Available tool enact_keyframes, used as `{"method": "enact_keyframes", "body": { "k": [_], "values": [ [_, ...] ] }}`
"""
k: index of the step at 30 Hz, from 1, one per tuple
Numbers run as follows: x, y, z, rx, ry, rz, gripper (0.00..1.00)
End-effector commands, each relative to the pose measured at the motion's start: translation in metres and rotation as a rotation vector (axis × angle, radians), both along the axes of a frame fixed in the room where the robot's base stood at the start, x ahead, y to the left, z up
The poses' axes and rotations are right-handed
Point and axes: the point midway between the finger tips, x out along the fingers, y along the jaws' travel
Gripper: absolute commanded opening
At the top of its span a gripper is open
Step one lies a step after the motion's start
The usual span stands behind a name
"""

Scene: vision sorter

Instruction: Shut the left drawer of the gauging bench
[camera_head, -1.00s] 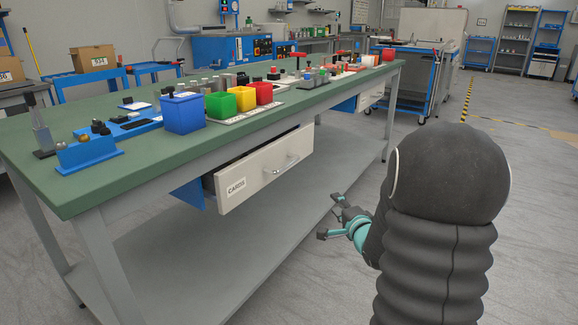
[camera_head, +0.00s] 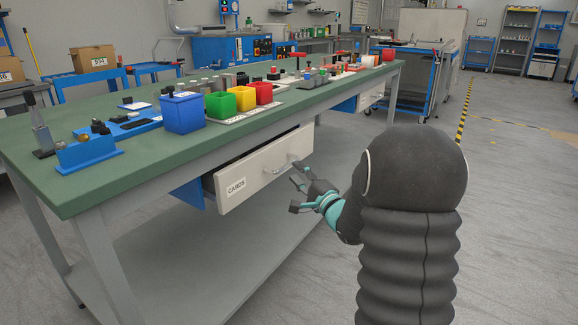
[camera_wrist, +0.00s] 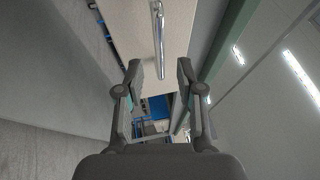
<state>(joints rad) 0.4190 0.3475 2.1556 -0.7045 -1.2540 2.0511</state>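The left drawer (camera_head: 262,175) of the gauging bench has a cream front, a label reading CARDS and a metal bar handle (camera_head: 290,165). It stands open, pulled out from under the green bench top (camera_head: 85,185). My gripper (camera_head: 296,193) is in front of the drawer's right end, just below and beside the handle. Its fingers are spread, with nothing seen between them. In the wrist view, the drawer front (camera_wrist: 138,32) fills the top middle, and its handle (camera_wrist: 160,45) runs toward the gap of my open gripper (camera_wrist: 159,72). I cannot tell whether they touch.
Blue, green, yellow and red bins (camera_head: 183,113) stand on the bench top. A second drawer (camera_head: 371,97) is farther along the bench. A grey lower shelf (camera_head: 210,245) lies beneath. The floor to the right is clear.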

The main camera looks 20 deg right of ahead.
Motion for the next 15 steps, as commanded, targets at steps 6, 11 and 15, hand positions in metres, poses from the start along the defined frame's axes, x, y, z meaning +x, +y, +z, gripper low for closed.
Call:
{"method": "enact_keyframes", "body": {
  "k": [6,11,15],
  "values": [
    [0.033,0.009,0.006,-0.001,0.0,0.001,0.37],
    [0.045,0.012,0.008,-0.002,0.0,0.0,0.37],
    [0.049,0.013,0.009,-0.001,0.001,0.0,0.37]
  ]
}}
